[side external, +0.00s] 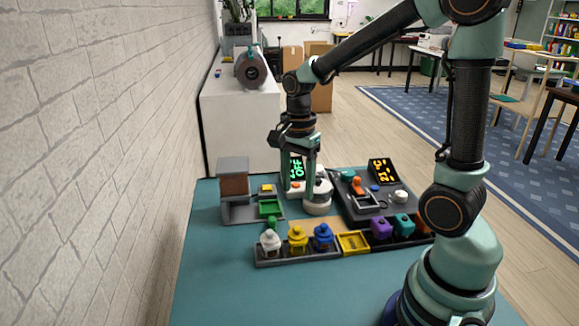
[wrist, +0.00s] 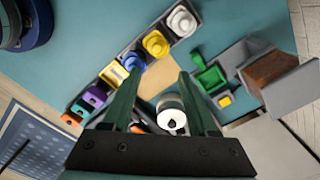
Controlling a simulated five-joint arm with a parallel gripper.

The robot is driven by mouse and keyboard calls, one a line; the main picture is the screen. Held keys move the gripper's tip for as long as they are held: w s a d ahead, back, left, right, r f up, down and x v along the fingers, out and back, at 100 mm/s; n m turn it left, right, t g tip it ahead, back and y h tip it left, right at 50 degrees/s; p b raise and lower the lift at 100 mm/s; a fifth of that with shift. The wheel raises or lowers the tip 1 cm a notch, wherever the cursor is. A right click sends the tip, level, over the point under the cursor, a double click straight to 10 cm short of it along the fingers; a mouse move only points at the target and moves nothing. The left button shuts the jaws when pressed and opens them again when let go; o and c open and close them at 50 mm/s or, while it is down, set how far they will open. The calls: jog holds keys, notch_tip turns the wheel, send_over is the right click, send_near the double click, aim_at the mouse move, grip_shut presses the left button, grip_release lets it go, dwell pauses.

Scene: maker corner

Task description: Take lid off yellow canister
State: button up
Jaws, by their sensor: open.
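The yellow canister (side external: 298,240) stands upright in a dark rack on the teal table, between a white canister (side external: 270,242) and a blue canister (side external: 323,236). A small yellow knobbed lid (side external: 297,230) appears on its top. In the wrist view the yellow canister (wrist: 155,44) is beyond my fingertips. My gripper (side external: 305,178) points down, above and behind the rack, over a white round-based device (side external: 317,207). In the wrist view my gripper (wrist: 158,76) has its two green fingers wide apart. No held object shows between them.
The rack also carries a yellow tray (side external: 353,242) and purple (side external: 382,229) and teal (side external: 403,226) items. A grey-and-brown block stand (side external: 234,186) and a green tray (side external: 270,207) are at the back left. A dark display panel (side external: 383,171) stands at the back right. Front table is clear.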

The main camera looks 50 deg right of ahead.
send_over(297, 227)
jog(key=f, duration=0.4)
jog(key=shift+w+d+f, duration=0.2)
jog(key=shift+d+f, duration=0.1)
jog(key=shift+d, duration=0.05)
jog(key=shift+s+a+f, duration=0.15)
jog(key=shift+a+f, duration=0.05)
jog(key=shift+f, duration=1.15)
jog(key=shift+s+a+f, duration=0.1)
jog(key=shift+a+f, duration=0.1)
jog(key=shift+f, duration=1.15)
grip_shut()
